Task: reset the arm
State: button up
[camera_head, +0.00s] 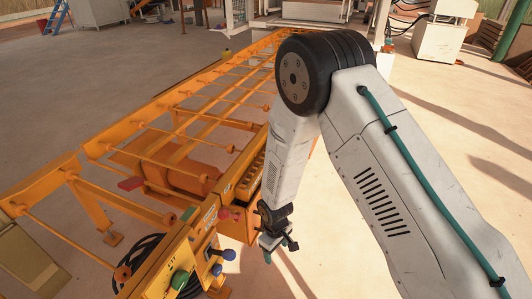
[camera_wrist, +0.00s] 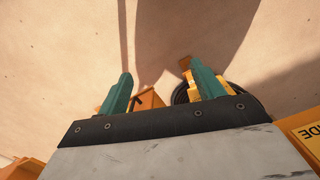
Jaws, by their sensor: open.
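My arm reaches in from the right in the head view and bends down at a black joint. My gripper (camera_head: 279,248) hangs at its end, just right of the control end of an orange conveyor frame (camera_head: 120,150). In the wrist view my gripper (camera_wrist: 161,92) shows two teal fingers spread apart with nothing between them. The arm hides part of the conveyor's right side.
The conveyor's near end carries a green knob (camera_head: 180,279) and blue knobs (camera_head: 229,254). A black coiled cable (camera_head: 150,255) lies on the floor under it. A white cabinet (camera_head: 440,38) stands far back right. Open floor (camera_head: 470,130) lies right of the arm.

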jog(key=s+d+r+m+g, duration=0.15)
jog(key=d+r, duration=0.25)
jog(key=r, duration=0.5)
jog(key=s+d+r+m, duration=0.2)
jog(key=d+r, duration=0.1)
jog(key=r, duration=0.5)
jog(key=s+d+r+m+g, duration=0.15)
jog(key=d+r, duration=0.25)
jog(key=r, duration=0.5)
jog(key=s+d+r+m+t, duration=0.2)
jog(key=s+d+r, duration=0.4)
jog(key=s+r, duration=0.2)
jog(key=s+d+r+m+t, duration=0.2)
jog(key=s+d+r, duration=0.4)
jog(key=s+r, duration=0.3)
jog(key=shift+s+r+m+t+y, duration=0.3)
jog(key=shift+r+m+t, duration=0.15)
jog(key=shift+r, duration=1.85)
